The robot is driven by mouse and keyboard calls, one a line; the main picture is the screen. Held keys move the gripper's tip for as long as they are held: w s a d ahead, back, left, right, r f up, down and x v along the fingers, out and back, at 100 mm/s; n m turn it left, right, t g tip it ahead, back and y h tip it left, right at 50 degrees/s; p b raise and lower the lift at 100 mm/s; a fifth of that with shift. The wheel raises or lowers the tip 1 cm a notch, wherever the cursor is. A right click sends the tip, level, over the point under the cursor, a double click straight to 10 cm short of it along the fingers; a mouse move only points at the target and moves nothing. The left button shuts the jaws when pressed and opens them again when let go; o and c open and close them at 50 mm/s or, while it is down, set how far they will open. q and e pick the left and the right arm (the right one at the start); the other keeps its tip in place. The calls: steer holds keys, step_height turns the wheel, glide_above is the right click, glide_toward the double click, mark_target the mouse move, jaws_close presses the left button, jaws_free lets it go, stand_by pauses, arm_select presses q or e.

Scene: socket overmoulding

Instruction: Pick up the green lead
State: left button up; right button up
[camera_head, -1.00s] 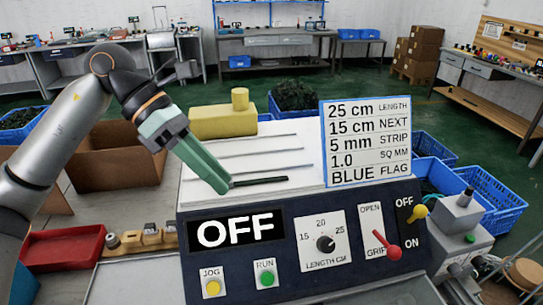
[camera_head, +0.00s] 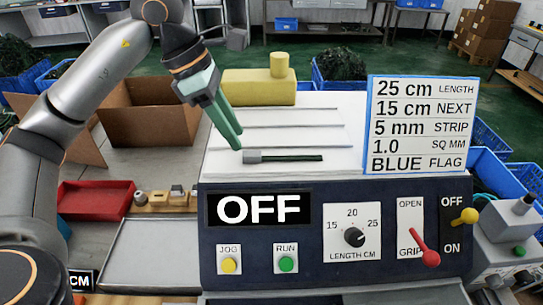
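A thin, dark lead (camera_head: 295,158) lies on the white top of the machine (camera_head: 220,165), with a small grey block (camera_head: 252,156) at its left end. It looks nearly black, with at most a hint of green. My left gripper (camera_head: 239,140), with pale green fingers, points down from the upper left. Its two fingertips show a little apart, with nothing seen between them. They are just above and left of the grey block and appear clear of it. My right gripper is not in view.
A yellow block with a knob (camera_head: 258,88) stands at the back of the machine top. A sign board (camera_head: 422,125) stands at its right. The control panel in front has an OFF display (camera_head: 260,208) and a red lever (camera_head: 425,250). A red tray (camera_head: 95,200) and open carton (camera_head: 150,110) are left.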

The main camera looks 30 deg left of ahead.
mark_target(247, 154)
arm_select(q)
steer(key=x, duration=0.4)
steer(key=shift+f, duration=0.2)
steer(key=shift+c, duration=0.3)
jaws_close()
